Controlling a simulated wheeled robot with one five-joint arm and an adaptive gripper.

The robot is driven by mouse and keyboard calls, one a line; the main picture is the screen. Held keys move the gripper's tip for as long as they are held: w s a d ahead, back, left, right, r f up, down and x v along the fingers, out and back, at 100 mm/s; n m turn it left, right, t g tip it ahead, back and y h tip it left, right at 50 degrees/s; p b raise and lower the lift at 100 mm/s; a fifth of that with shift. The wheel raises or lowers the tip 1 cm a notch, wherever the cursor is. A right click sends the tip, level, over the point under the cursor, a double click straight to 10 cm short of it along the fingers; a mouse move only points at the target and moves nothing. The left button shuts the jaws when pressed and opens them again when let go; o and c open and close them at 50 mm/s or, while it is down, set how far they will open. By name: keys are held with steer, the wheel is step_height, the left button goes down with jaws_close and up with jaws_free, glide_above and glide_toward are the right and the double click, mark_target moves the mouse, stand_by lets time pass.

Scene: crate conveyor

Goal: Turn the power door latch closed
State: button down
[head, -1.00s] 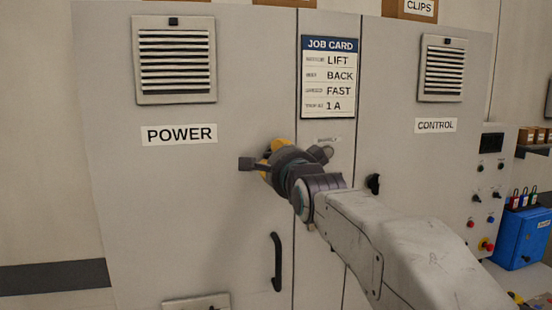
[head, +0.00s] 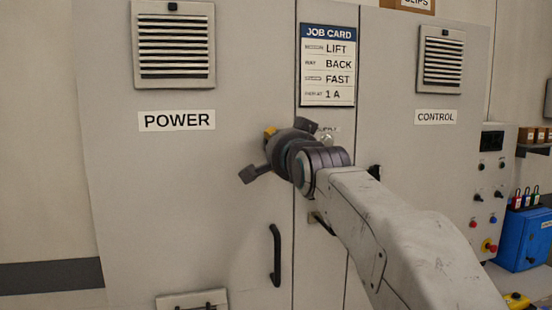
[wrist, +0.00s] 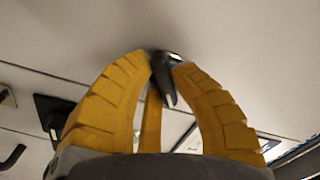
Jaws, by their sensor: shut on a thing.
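My gripper (head: 271,133) is at the right edge of the power door (head: 190,200), below and right of its POWER label (head: 177,120). The fingertips are at the handle's sides, and the handle slants in the picture. In the head view the latch is hidden behind my gripper and wrist, so how far it is turned is hard to tell there.
A black pull handle (head: 276,255) stands upright on the power door below my gripper. The job card (head: 327,65) hangs above my wrist. The control door (head: 420,165) is to the right, partly behind my arm. A blue box (head: 528,238) stands at far right.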

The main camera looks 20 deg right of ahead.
steer(key=n+b, duration=0.1)
steer(key=n, duration=0.3)
steer(key=shift+n, duration=0.3)
steer(key=n, duration=0.5)
steer(key=shift+r+n+b, duration=0.2)
steer(key=shift+n+b, duration=0.1)
steer(key=shift+b, duration=0.1)
steer(key=shift+n, duration=0.3)
steer(key=c, duration=1.1)
jaws_free()
steer(key=shift+o, duration=0.2)
steer(key=s, duration=1.2)
